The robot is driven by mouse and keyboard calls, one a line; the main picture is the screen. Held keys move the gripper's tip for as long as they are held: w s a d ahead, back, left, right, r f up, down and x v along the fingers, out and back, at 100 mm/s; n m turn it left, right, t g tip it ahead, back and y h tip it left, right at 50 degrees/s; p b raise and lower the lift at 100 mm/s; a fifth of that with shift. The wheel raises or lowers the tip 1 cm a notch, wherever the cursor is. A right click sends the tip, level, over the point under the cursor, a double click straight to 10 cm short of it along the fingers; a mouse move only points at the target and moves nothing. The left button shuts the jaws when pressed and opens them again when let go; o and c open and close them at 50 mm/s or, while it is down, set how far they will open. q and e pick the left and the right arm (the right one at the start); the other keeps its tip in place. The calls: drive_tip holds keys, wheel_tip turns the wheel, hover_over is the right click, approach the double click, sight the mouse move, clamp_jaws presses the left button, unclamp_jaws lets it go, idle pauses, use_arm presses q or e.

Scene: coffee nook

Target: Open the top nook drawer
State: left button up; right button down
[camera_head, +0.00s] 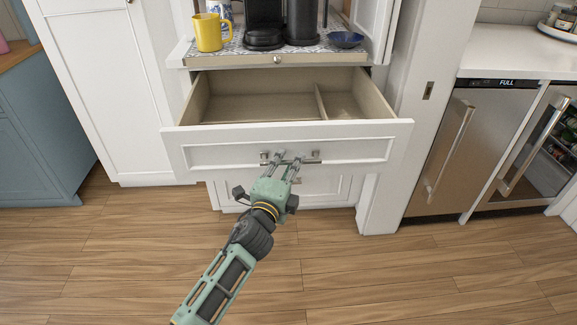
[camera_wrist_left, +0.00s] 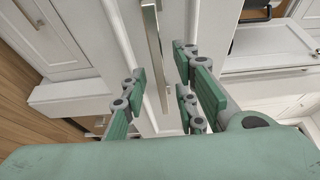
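The top nook drawer (camera_head: 225,150) is white and is pulled well out in the head view. Its inside is empty, with a divider (camera_head: 321,101) toward the right. Its metal bar handle (camera_head: 313,158) is on the drawer front. My left gripper (camera_head: 290,159) is at the handle. In the left wrist view, the handle (camera_wrist_left: 154,45) runs between the fingers of the left gripper (camera_wrist_left: 161,86), which are spread, with gaps visible beside the bar. The handle's middle is partly hidden by the fingers in the head view. My right gripper is in neither view.
Above the drawer, a pull-out shelf (camera_head: 232,61) holds a yellow mug (camera_head: 208,33), a black coffee maker (camera_head: 264,30) and a blue bowl (camera_head: 345,39). Another drawer (camera_head: 330,187) is shut below. Steel appliances (camera_head: 452,150) stand at right. The wooden floor (camera_head: 400,275) in front is clear.

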use_arm(q)
drive_tip(key=v, duration=1.2)
drive_tip(key=shift+f, duration=0.1)
